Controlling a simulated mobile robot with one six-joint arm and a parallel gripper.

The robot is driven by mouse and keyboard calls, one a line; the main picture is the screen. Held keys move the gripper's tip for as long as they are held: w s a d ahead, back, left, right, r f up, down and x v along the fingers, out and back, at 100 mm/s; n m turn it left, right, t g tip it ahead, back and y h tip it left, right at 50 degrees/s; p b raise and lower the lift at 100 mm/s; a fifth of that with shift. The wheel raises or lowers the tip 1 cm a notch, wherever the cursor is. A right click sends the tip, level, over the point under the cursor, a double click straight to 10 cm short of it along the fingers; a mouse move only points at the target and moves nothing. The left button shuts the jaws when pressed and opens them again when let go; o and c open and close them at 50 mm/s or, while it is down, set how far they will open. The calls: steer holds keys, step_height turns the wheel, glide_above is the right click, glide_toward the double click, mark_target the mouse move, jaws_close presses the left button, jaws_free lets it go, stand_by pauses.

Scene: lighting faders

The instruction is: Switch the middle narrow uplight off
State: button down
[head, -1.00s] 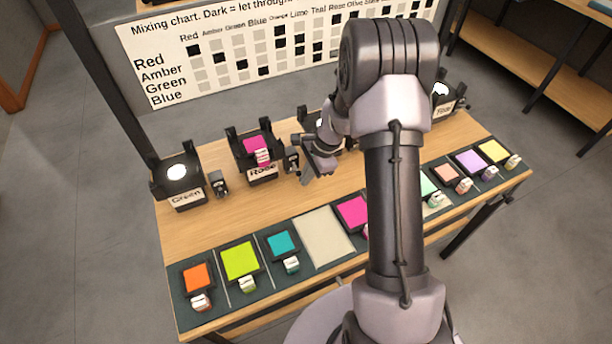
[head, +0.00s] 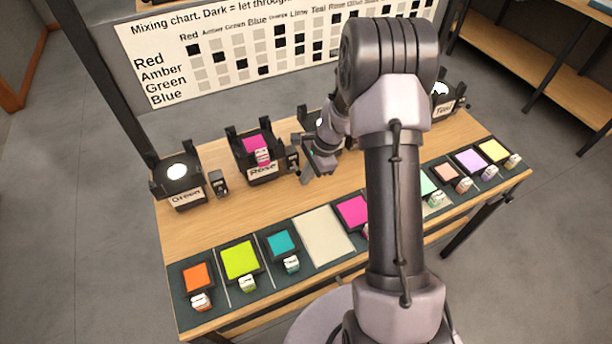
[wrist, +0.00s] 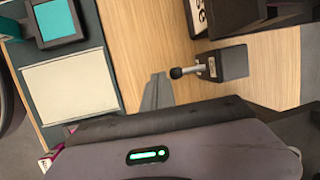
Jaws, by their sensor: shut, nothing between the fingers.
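Several black uplights stand along the back of the table. The Green one (head: 180,184) has a bright white lens. The Rose one (head: 256,170) carries a magenta filter (head: 257,146). Another uplight (head: 308,113) is mostly hidden behind my arm, and the Teal one (head: 447,100) is at the right. I cannot tell their widths. A small black switch box (head: 292,159) stands right of the Rose uplight. In the wrist view, this box (wrist: 232,64) has a lever with a black knob (wrist: 177,72). My gripper (head: 309,177) is shut and empty, its tip (wrist: 157,90) close to the knob but apparently apart.
Orange (head: 197,277), lime (head: 240,260) and teal (head: 281,243) filters lie in the dark front tray, with a pale empty slot (head: 323,235) beside them. Another switch box (head: 218,183) stands by the Green uplight. The wood between uplights and tray is clear.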

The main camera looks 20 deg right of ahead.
steer(key=shift+r, duration=0.15)
steer(key=shift+r+p, duration=0.7)
steer(key=shift+r, duration=0.25)
steer(key=s+d+r+p, duration=0.4)
steer(key=s+r, duration=0.4)
steer(key=r, duration=0.2)
steer(key=shift+s+p, duration=0.15)
steer(key=shift+p, duration=0.6)
